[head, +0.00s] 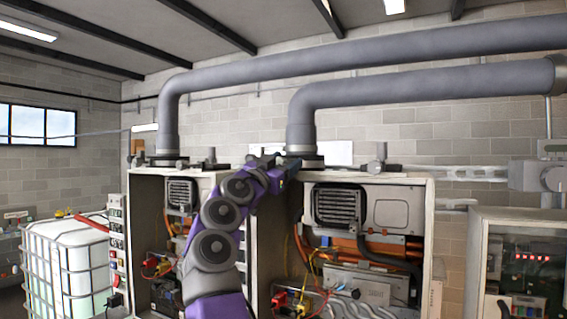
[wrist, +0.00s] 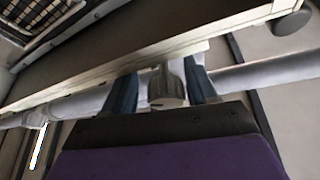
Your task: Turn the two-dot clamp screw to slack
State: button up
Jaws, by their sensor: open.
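In the wrist view a grey ribbed knob (wrist: 167,88), which looks like a clamp screw, stands between the two blue fingers of my gripper (wrist: 160,80). The fingers are open, one on each side of it; I cannot tell whether either touches it. No dot marks can be made out, so I cannot tell whether it is the two-dot screw. In the head view my gripper (head: 282,168) is at the top of the middle heater cabinet, beside the pipe collar (head: 303,155). The knob is not distinguishable there.
Open heater cabinets stand left (head: 146,215) and middle (head: 429,230), with wiring inside. Large grey pipes (head: 400,50) run overhead close to my gripper. Another grey fitting (head: 381,160) rises from the middle cabinet's top. A caged white tank (head: 70,265) stands at left.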

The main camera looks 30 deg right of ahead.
jog(key=shift+a, duration=0.85)
jog(key=c, duration=0.5)
jog(key=shift+s+d+r, duration=0.1)
jog(key=shift+s+r, duration=0.05)
jog(key=c, duration=0.5)
jog(key=shift+n, duration=0.3)
jog(key=shift+c, duration=0.2)
jog(key=shift+n+t+y+b, duration=0.3)
jog(key=shift+n+t+b, duration=0.5)
jog(key=shift+n+b, duration=0.35)
jog(key=n+t+y+b, duration=0.1)
jog(key=n, duration=0.2)
jog(key=shift+t, duration=0.3)
jog(key=shift+n+t+y+b, duration=0.4)
jog(key=shift+n+t, duration=0.1)
jog(key=shift+n, duration=0.65)
jog(key=shift+r+n+t+y, duration=0.1)
jog(key=shift+n+t+y, duration=0.4)
jog(key=shift+n, duration=0.75)
jog(key=shift+n+t+y, duration=0.3)
jog(key=shift+n+y, duration=0.3)
jog(key=shift+n, duration=0.65)
